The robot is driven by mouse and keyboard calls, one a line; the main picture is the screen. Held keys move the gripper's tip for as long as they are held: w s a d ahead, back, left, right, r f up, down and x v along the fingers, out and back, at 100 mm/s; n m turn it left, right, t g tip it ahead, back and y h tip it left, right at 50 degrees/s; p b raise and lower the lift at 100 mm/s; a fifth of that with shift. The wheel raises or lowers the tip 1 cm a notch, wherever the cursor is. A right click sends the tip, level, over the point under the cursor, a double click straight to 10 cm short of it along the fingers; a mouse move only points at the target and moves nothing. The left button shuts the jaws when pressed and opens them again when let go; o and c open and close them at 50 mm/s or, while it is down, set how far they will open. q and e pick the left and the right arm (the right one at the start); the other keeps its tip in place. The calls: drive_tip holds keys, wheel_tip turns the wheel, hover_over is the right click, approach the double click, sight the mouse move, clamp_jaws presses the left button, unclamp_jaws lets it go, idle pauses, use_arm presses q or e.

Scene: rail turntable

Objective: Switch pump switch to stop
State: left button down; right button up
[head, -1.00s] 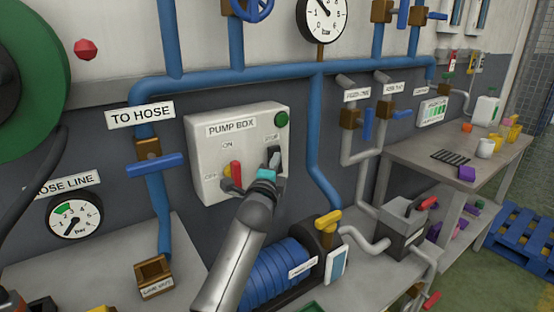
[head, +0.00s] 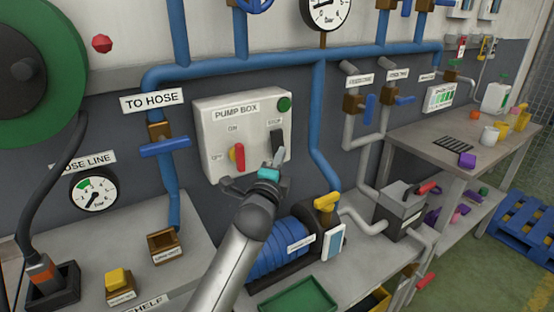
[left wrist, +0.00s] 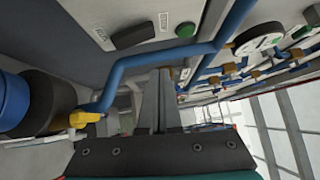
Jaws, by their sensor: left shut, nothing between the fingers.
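The white pump box (head: 240,125) is on the wall, with a red ON/OFF lever (head: 238,157), a black switch (head: 278,143) under the STOP label and a green round light (head: 284,104). My right gripper is not in view.
Blue pipes (head: 318,120) run right of and above the box. A blue pump motor (head: 275,245) with a yellow handle (head: 327,201) stands below right. A shelf holds a yellow button (head: 118,278) at lower left. A grey workbench (head: 470,150) stands at right.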

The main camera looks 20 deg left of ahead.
use_arm(q)
drive_tip(key=shift+s+d+r+p, duration=0.1)
drive_tip(key=shift+s+p, duration=0.05)
drive_tip(key=shift+s, duration=0.8)
drive_tip(key=shift+s+d+r+p, duration=0.1)
drive_tip(key=shift+s+p, duration=0.05)
drive_tip(key=shift+s, duration=0.75)
